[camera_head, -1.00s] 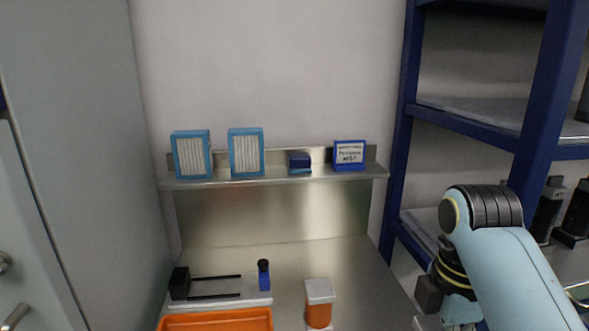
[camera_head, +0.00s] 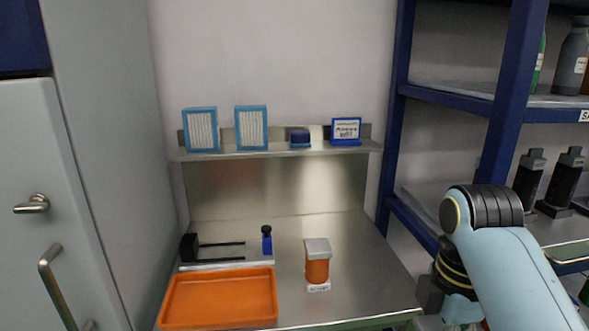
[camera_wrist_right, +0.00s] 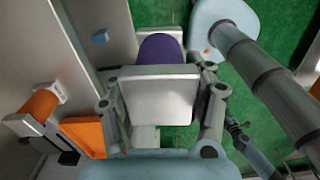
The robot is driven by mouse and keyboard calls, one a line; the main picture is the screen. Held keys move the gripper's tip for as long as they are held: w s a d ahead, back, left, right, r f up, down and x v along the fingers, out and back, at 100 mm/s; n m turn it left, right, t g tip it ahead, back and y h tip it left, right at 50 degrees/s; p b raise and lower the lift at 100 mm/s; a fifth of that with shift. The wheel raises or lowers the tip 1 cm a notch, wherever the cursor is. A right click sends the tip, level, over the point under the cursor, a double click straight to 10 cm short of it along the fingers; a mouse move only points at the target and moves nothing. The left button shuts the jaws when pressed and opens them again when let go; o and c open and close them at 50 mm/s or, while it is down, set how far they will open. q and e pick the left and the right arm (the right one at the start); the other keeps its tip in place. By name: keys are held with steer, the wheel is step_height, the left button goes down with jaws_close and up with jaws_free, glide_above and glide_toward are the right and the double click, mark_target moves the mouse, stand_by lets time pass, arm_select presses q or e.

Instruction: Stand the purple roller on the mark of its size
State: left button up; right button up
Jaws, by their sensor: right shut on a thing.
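In the right wrist view my right gripper (camera_wrist_right: 162,98) is shut on the pale grey block-shaped top of the purple roller (camera_wrist_right: 160,50). An orange roller (camera_head: 317,268) with a grey block top stands on the bench on a small white label mark (camera_head: 318,287). No other mark shows clearly. My left gripper is not in view.
An orange tray (camera_head: 220,298) lies on the steel bench (camera_head: 365,262), with a black-pronged fixture (camera_head: 215,250) and a small blue bottle (camera_head: 267,240) behind it. Bare bench lies right of the orange roller. A blue-framed rack (camera_head: 505,100) stands at the right, a grey cabinet at the left.

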step_height(320, 180, down, 20)
steer(key=b, duration=1.9)
steer(key=shift+s+f, duration=0.25)
steer(key=shift+r, duration=0.1)
